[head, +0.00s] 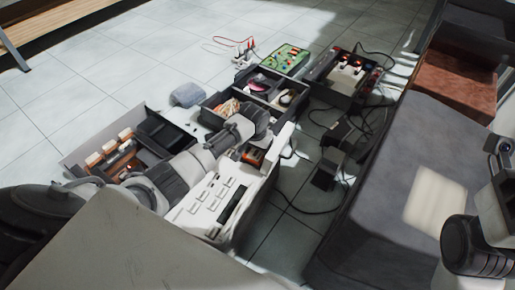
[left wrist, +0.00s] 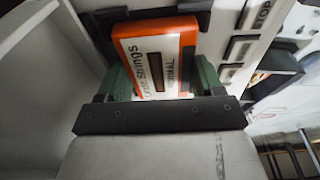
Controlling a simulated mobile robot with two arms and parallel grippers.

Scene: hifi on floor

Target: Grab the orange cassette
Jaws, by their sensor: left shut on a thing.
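The orange cassette (left wrist: 153,52) has a white label and sits between the green fingers of my left gripper (left wrist: 162,82) in the left wrist view. The gripper is shut on it. In the head view the cassette (head: 254,157) shows as a small orange patch just below my left gripper (head: 256,145), at the far end of the white hifi (head: 212,203). In the wrist view it is close to the hifi's dark slot edge; I cannot tell whether it touches it. My right gripper is not seen; only part of my right arm shows at the right edge.
An open box with cassettes (head: 118,152) lies left of my left arm. Dark trays (head: 225,100) with cables, a green circuit board (head: 286,60) and a dark device with glowing lights (head: 345,78) stand beyond. Loose black cables lie on the tiles right of the hifi.

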